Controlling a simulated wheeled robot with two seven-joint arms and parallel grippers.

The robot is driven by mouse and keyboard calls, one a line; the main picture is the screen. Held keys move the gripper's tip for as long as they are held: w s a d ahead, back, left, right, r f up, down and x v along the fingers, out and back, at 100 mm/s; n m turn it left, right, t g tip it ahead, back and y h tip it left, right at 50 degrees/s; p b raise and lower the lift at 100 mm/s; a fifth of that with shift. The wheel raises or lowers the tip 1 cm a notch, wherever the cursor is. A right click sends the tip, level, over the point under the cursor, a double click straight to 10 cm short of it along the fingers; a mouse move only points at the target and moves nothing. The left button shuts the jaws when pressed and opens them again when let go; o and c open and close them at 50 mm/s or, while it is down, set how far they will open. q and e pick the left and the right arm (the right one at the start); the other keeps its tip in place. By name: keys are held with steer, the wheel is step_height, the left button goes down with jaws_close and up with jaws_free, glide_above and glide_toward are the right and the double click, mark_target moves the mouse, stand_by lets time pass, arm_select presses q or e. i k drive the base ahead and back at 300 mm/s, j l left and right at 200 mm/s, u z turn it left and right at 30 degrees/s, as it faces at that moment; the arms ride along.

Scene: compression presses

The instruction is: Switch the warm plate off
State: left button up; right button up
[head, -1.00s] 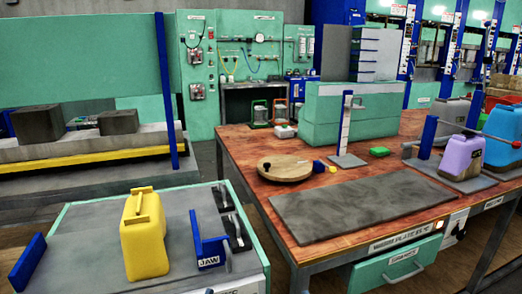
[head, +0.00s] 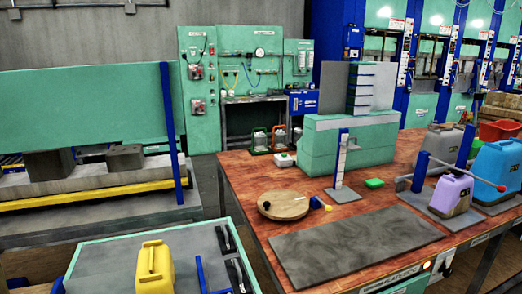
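The warm plate (head: 350,246) is a flat dark grey slab lying on the near part of the red-brown wooden table. Its top is bare. A label strip (head: 400,278) with the word PLATE runs along the table's front edge below it. A pale switch panel (head: 443,264) with a small dark control sits at the front edge, right of the label. The control is too small to tell its setting. Neither of my grippers is in view.
Purple (head: 450,195) and blue (head: 495,172) jugs stand at right. A yellow jug (head: 155,268) is on the left bench.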

mark_target(447, 272)
steer(key=z, duration=1.35)
